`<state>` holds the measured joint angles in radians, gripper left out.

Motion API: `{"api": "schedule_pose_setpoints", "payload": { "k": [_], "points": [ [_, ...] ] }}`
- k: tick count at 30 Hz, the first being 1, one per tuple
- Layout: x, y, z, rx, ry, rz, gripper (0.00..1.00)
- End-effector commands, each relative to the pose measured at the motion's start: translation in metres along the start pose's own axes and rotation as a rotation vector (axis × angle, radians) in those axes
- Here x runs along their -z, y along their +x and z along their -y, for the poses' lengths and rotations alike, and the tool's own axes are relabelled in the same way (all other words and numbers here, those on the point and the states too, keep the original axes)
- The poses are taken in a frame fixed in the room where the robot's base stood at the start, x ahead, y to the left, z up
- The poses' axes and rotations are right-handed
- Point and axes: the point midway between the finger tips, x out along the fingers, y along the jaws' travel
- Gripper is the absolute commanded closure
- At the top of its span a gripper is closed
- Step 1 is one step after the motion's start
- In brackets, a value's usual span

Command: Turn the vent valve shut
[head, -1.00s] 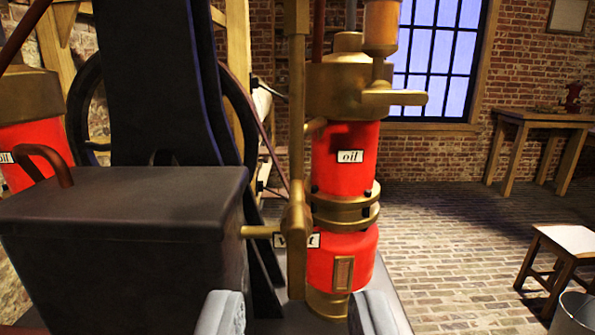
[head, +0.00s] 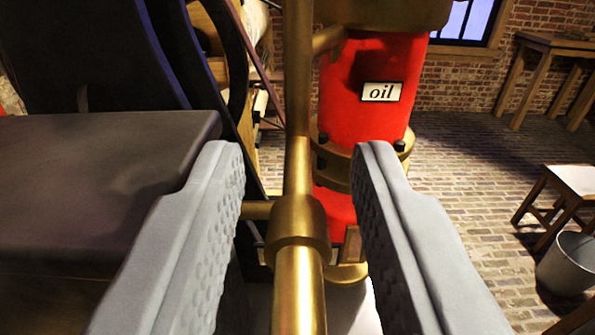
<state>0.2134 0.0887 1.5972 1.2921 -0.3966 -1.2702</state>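The vent valve is a brass fitting with a round hub (head: 297,228) on an upright brass pipe (head: 298,110). A shiny brass bar (head: 298,295) runs from the hub toward the lower edge of the head view. My gripper (head: 300,160) is open, its two grey fingers left and right of the hub and bar. Gaps show on both sides, and nothing is held. The valve's lettered plate is hidden now.
A red cylinder (head: 350,90) with an "oil" plate (head: 381,92) stands behind the valve. A dark box (head: 90,190) is close on the left. A stool (head: 575,185) and bucket (head: 568,265) stand at right on open brick floor.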

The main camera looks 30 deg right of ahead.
Motion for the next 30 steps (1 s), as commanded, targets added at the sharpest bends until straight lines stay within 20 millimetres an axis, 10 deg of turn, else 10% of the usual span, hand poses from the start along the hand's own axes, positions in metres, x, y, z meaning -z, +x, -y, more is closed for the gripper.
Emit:
{"api": "schedule_pose_setpoints", "payload": {
  "k": [3,8,30],
  "points": [
    [0.0001,-0.0002,0.0000,0.000,0.000,0.000,0.68],
    [0.0002,-0.0003,-0.0001,0.000,0.000,0.000,1.00],
    [-0.0001,-0.0005,-0.0072,-0.001,0.261,-0.001,1.00]
  ]
}}
